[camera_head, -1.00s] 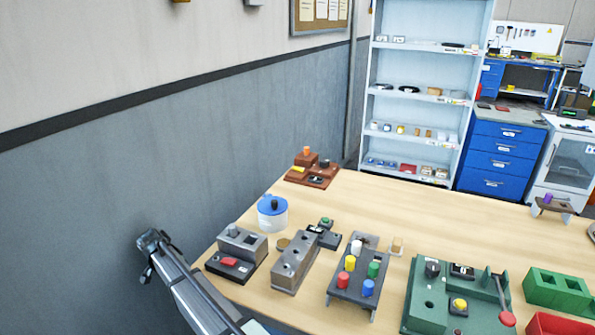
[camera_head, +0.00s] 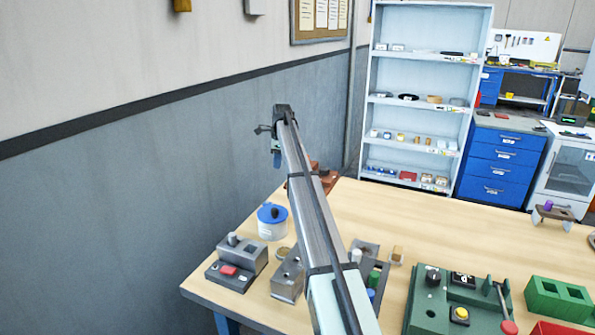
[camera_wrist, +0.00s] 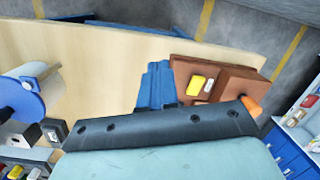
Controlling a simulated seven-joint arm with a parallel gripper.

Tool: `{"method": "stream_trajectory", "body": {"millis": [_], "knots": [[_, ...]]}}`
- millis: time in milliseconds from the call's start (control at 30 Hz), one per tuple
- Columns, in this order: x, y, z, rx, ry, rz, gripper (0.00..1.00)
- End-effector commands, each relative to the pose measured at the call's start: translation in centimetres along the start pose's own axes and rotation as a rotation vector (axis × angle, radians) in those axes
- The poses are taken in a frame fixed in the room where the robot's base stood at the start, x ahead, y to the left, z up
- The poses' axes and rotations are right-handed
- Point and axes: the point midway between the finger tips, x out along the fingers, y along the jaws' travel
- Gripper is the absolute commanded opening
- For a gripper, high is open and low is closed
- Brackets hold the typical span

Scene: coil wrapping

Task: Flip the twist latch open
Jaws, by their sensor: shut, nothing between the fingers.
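I cannot single out the twist latch for certain in either view. My gripper (camera_head: 277,158) is raised at the far left end of the table, beside the brown stepped fixture, and points down. Its blue fingers (camera_wrist: 157,85) are shut and empty in the wrist view. The brown fixture (camera_wrist: 232,82) lies just right of the fingers there, with a yellow part (camera_wrist: 196,83), a small white part and an orange knob (camera_wrist: 250,106). In the head view my arm hides most of this fixture (camera_head: 329,183). I see no contact between fingers and fixture.
A white canister with a blue lid (camera_head: 272,222) stands nearer on the table (camera_head: 420,225). A grey block fixture (camera_head: 238,262) and a green board (camera_head: 430,318) stand at the front. My arm crosses above several fixtures. Bare table lies left of the fingers in the wrist view.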

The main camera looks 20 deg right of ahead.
Motion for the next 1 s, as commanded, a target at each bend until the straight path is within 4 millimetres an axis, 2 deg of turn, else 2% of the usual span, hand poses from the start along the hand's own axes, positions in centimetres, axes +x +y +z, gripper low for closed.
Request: {"method": "stream_trajectory", "body": {"millis": [33,200,300,400,533,667,1000], "knots": [[-2.0,-1.9,-2.1,0.074,-0.018,-0.003,0.00],[-6.2,-4.7,-6.9,0.258,-0.062,0.000,0.00],[-7.5,-5.4,-8.5,0.317,-0.077,0.003,0.00],[-8.1,-5.7,-9.2,0.345,-0.084,0.003,0.00],[-7.3,-5.6,-9.3,0.351,-0.085,0.005,0.00],[-5.5,-5.6,-9.1,0.350,-0.085,0.005,0.00],[0.5,-5.7,-8.6,0.349,-0.084,0.006,0.00]]}}
